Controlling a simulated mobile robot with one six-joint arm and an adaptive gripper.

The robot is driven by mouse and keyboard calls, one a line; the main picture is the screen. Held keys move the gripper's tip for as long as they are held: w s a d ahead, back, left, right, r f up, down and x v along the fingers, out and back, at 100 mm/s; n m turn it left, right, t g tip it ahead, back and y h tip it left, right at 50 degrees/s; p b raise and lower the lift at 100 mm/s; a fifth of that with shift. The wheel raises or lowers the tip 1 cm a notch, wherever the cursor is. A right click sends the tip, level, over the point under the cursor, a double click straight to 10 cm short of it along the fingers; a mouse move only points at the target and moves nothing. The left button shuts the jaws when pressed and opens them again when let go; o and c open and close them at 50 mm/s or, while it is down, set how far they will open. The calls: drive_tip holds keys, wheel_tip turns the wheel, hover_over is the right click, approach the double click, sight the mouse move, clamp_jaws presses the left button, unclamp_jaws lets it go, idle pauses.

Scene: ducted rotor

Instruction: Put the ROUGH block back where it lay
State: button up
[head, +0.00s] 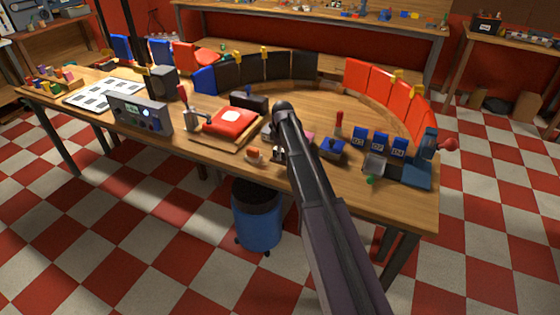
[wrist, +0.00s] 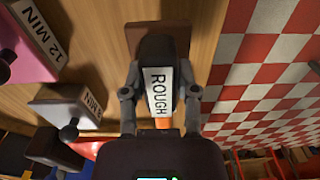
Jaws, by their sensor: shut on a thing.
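The ROUGH block (wrist: 160,92) shows in the wrist view, with a white label reading ROUGH on a dark body. My gripper (wrist: 160,100) is shut on it, one finger on each side of the label. A flat brown piece (wrist: 134,38) lies beyond the block's far end, on or just above the wooden tabletop. I cannot tell whether the block touches it. In the head view my dark arm reaches over the front of the bench and hides the block.
In the wrist view a pink block labelled 12 MIN (wrist: 22,52) and a pale labelled block (wrist: 62,108) stand to the left. The wooden bench (head: 400,195) is crowded. A red device (head: 231,122) and blue numbered blocks (head: 378,142) flank my arm. Checkered floor lies right in the wrist view.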

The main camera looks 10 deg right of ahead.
drive_tip(key=shift+w+f+b, duration=0.15)
drive_tip(key=shift+f+b, duration=0.3)
drive_tip(key=shift+f, duration=0.1)
drive_tip(key=shift+f+b, duration=1.25)
drive_tip(key=shift+b, duration=0.05)
drive_tip(key=shift+f, duration=0.15)
drive_tip(key=o, duration=1)
wheel_tip(320, 180, up, 12)
drive_tip(key=p, duration=1.2)
drive_tip(key=shift+d+r, duration=0.15)
drive_tip(key=shift+r, duration=0.05)
